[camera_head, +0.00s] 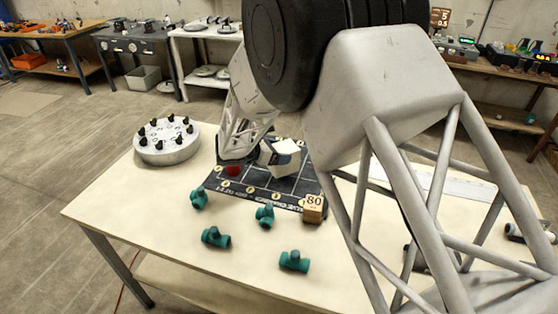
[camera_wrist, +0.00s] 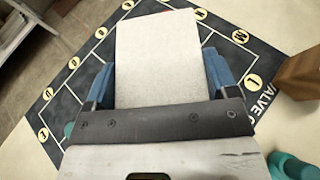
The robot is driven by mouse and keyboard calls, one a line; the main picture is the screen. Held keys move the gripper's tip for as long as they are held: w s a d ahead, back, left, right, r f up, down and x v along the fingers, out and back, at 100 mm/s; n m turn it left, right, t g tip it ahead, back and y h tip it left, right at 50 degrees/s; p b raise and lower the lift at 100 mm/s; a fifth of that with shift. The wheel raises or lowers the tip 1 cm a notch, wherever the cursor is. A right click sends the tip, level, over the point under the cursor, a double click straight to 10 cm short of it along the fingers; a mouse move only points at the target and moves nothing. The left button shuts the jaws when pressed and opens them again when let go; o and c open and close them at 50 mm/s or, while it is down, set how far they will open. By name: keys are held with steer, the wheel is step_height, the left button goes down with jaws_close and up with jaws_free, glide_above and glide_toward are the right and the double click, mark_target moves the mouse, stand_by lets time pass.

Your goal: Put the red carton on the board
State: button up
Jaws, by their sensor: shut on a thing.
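The dark board (camera_head: 258,188) with pale lines and yellow circles lies on the table; it also shows in the wrist view (camera_wrist: 262,75). My gripper (camera_wrist: 160,82) has blue fingers, shut on a pale, whitish box (camera_wrist: 157,55) over the board. The box also shows in the head view (camera_head: 288,147); its gap above the board is unclear.
A wooden block marked 80 (camera_head: 313,208) sits at the board's front right corner. Several teal pipe fittings (camera_head: 216,237) lie in front of and beside the board. A round grey fixture with black knobs (camera_head: 167,142) stands at the table's back left. The front left is bare.

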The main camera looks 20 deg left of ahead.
steer(key=shift+f, duration=1.75)
steer(key=shift+f, duration=0.15)
steer(key=o, duration=1)
steer(key=shift+s+a+r, duration=0.1)
steer(key=shift+s+r, duration=0.05)
steer(key=shift+r, duration=0.05)
steer(key=v, duration=1.1)
steer(key=shift+s+a, duration=0.2)
steer(key=shift+r, duration=0.2)
